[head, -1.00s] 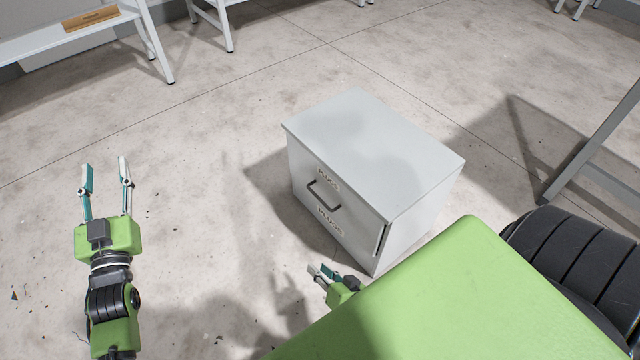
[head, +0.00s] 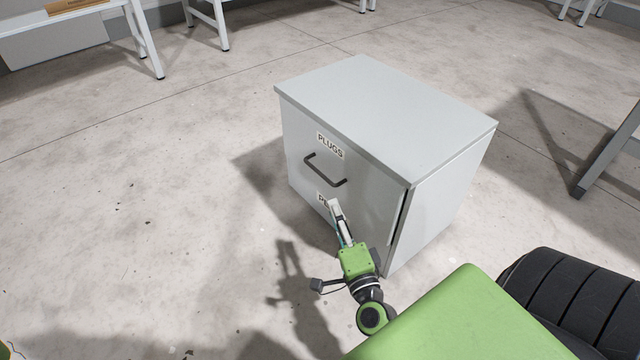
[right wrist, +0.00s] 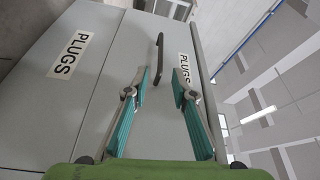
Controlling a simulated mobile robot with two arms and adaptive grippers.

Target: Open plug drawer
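A grey cabinet (head: 445,190) stands on the floor in the head view. Its front bears a PLUGS label (head: 330,145) with a dark bar handle (head: 325,170) below it. The drawer front looks shut. A second PLUGS label, lower down, is partly hidden by my right gripper (head: 336,208), which is in front of the cabinet below the handle. In the right wrist view my right gripper (right wrist: 161,85) is open and empty, fingers pointing at the front. The handle (right wrist: 158,52) shows beyond the fingertips, not between them. My left gripper is out of view.
White tables (head: 140,40) stand at the back left. A grey slanted leg (head: 610,150) stands at the right. The floor (head: 130,200) to the left of the cabinet is clear.

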